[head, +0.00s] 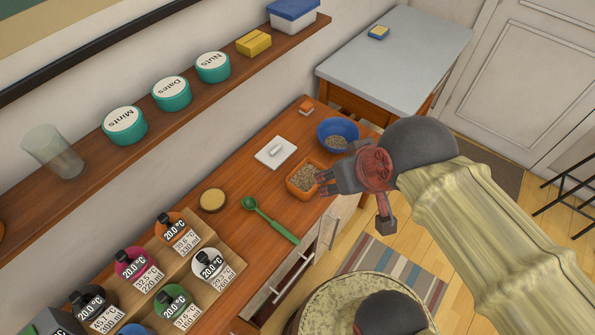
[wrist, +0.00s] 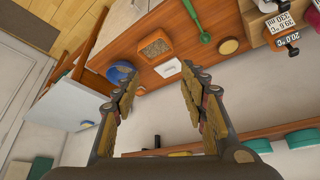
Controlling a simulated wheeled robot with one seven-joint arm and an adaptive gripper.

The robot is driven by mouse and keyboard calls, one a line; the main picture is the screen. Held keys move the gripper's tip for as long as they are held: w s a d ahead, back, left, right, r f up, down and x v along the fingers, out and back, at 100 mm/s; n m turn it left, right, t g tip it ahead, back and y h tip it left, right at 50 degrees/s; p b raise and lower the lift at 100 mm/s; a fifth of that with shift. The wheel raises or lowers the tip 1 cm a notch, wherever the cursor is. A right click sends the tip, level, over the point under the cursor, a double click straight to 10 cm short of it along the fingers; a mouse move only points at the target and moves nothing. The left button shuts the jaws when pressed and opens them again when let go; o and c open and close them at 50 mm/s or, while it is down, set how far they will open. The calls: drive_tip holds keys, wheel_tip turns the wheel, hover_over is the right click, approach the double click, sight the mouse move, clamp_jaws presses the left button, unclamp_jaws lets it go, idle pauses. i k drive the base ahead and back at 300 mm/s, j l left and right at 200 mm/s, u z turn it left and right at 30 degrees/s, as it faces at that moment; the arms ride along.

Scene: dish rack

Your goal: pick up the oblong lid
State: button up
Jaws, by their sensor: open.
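A white, roughly rectangular lid with a raised white handle (head: 276,151) lies flat on the wooden counter; it looks like the oblong lid. My gripper (head: 324,183) is to its right in the head view, over the near edge of the orange tub, apart from the lid. In the wrist view the lid (wrist: 168,68) shows beyond and between the open fingertips of my gripper (wrist: 162,76). Nothing is between the fingers. The height of my gripper above the counter is hard to tell.
An orange tub (head: 303,191) of seeds and a blue bowl (head: 325,131) stand close to the lid. A green spoon (head: 271,221) and a round tan lid (head: 213,200) lie nearer. A wooden shelf (head: 85,156) with several containers runs along the wall. Counter around the lid is partly clear.

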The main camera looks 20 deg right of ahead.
sight(274, 154)
drive_tip(key=i+l+u, duration=0.3)
drive_tip(key=l+u, duration=0.25)
drive_tip(key=l, duration=0.2)
drive_tip(key=i+l+u, duration=0.1)
drive_tip(key=l+u, duration=0.5)
drive_tip(key=l, duration=0.25)
drive_tip(key=i, duration=0.05)
